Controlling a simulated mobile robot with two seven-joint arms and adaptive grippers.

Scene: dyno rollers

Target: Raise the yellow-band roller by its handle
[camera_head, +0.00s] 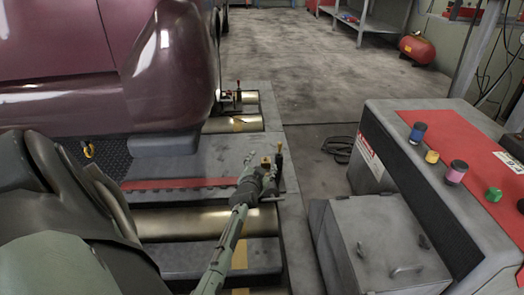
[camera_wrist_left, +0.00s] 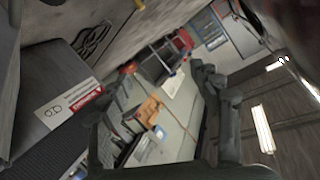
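The near roller (camera_head: 185,222) is a shiny brass cylinder set in the grey platform beside the car. A yellow stripe (camera_head: 239,254) shows on the platform below it, partly behind my left arm. My left gripper (camera_head: 262,182) is at the right end of this roller, close to a small upright lever with a black grip (camera_head: 279,158). A yellow piece shows right beside the gripper; I cannot tell whether they touch. In the left wrist view the two dark fingers stand apart, with an orange-yellow piece (camera_wrist_left: 149,111) between them in the picture. My right gripper is not in view.
Far rollers (camera_head: 235,125) with red-tipped levers (camera_head: 238,91) lie beyond. The maroon car (camera_head: 90,80) stands at the left. A console with a red top (camera_head: 450,140) and a grey box (camera_head: 385,245) bound the right side. Floor is open at the back (camera_head: 310,60).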

